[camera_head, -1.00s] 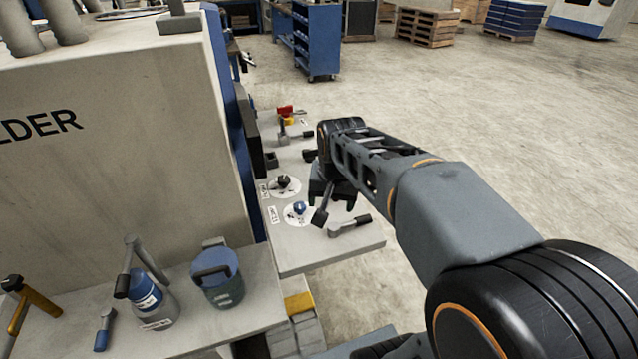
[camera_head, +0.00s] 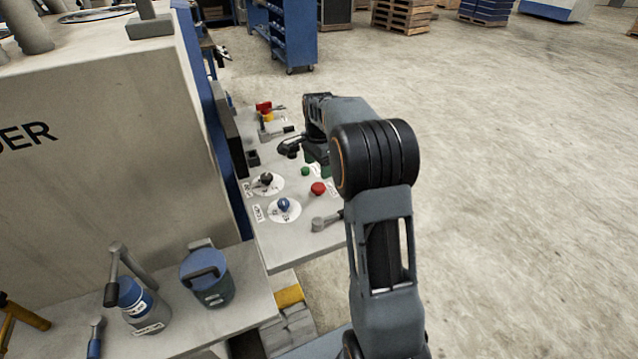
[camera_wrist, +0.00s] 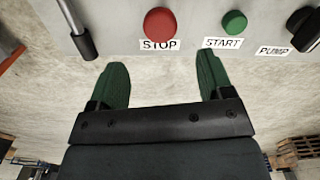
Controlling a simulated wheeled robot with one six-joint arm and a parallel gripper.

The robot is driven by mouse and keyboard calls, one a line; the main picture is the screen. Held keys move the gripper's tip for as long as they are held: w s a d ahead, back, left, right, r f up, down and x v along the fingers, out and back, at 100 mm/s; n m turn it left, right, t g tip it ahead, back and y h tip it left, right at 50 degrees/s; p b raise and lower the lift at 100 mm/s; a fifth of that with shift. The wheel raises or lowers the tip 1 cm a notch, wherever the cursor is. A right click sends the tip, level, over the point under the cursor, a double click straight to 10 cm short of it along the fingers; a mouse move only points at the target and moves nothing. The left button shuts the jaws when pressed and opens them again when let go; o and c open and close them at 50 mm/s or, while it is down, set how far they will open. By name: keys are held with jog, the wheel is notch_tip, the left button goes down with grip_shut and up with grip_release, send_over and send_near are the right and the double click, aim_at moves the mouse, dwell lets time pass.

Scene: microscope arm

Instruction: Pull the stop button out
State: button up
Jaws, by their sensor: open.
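The red stop button (camera_head: 318,188) sits on the grey control panel (camera_head: 285,248), with the green start button (camera_head: 305,171) beside it. In the wrist view the red stop button (camera_wrist: 160,24) is at the top centre, above its STOP label, and the green start button (camera_wrist: 234,23) is to its right. My gripper (camera_wrist: 158,75) is open and empty, its two green fingers pointing towards the panel. The button lies beyond the fingertips, roughly between their lines, and nothing touches it. In the head view my gripper (camera_head: 318,160) is partly hidden by my arm.
A lever handle (camera_wrist: 85,43) lies left of the stop button. A black knob (camera_head: 266,180) and a blue knob (camera_head: 284,205) sit on white dials. A red-and-yellow switch (camera_head: 265,110) is at the panel's far end. Open floor lies right of the panel.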

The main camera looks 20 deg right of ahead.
aim_at(318, 186)
notch_tip(318, 186, down, 8)
jog(key=shift+r, duration=0.15)
dwell(0.4)
